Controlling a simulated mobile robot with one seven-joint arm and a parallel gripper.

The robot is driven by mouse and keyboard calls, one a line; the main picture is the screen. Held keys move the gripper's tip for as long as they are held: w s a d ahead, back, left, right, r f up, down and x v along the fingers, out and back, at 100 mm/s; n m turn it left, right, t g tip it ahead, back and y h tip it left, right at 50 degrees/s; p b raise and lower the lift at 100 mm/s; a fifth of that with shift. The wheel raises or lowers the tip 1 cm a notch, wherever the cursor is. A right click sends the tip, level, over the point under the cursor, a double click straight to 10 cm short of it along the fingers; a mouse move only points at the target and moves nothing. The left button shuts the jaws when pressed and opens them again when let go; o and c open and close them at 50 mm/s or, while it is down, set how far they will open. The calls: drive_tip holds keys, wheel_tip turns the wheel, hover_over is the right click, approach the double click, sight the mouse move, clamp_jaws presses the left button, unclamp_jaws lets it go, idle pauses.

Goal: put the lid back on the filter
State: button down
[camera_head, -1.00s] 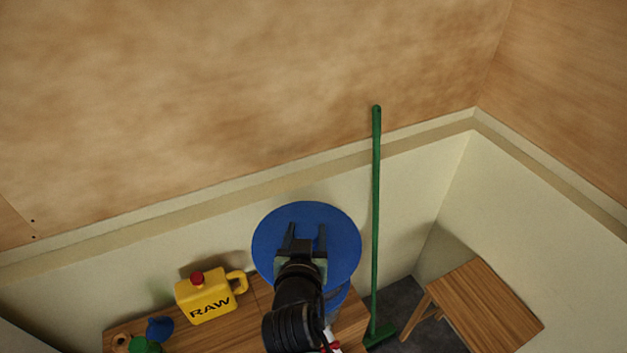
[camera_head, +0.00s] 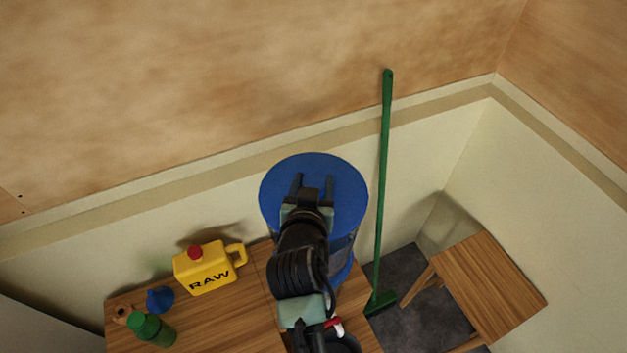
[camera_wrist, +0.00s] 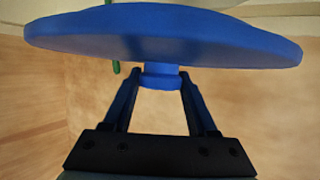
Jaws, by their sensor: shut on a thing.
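The blue round lid (camera_head: 345,190) is in my gripper (camera_head: 314,186), seen from above in the head view. The wrist view shows the lid (camera_wrist: 160,38) as a wide disc, with my gripper (camera_wrist: 160,82) shut on the small knob on it. The filter (camera_head: 344,250) is a drum with a grey see-through wall and a blue base, on the wooden table. In the head view the lid appears over the top of the filter, whose rim is hidden. I cannot tell whether the lid touches it.
A yellow jug marked RAW (camera_head: 208,268) stands left of the filter on the wooden table (camera_head: 228,310). A blue funnel (camera_head: 159,299) and a green bottle (camera_head: 152,329) are farther left. A green broom (camera_head: 383,190) leans on the wall to the right, near a wooden stool (camera_head: 490,285).

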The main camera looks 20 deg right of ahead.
drive_tip(key=shift+w+f+b, duration=0.15)
drive_tip(key=shift+f+b, duration=0.75)
drive_tip(key=shift+f, duration=0.3)
drive_tip(key=shift+f+b, duration=2.3)
drive_tip(key=shift+f, duration=0.2)
drive_tip(key=shift+f+b, duration=0.25)
drive_tip(key=shift+b, duration=0.05)
drive_tip(key=shift+c, duration=0.6)
unclamp_jaws()
drive_tip(key=b+v, duration=0.3)
drive_tip(key=v, duration=1)
drive_tip(key=shift+b, duration=0.35)
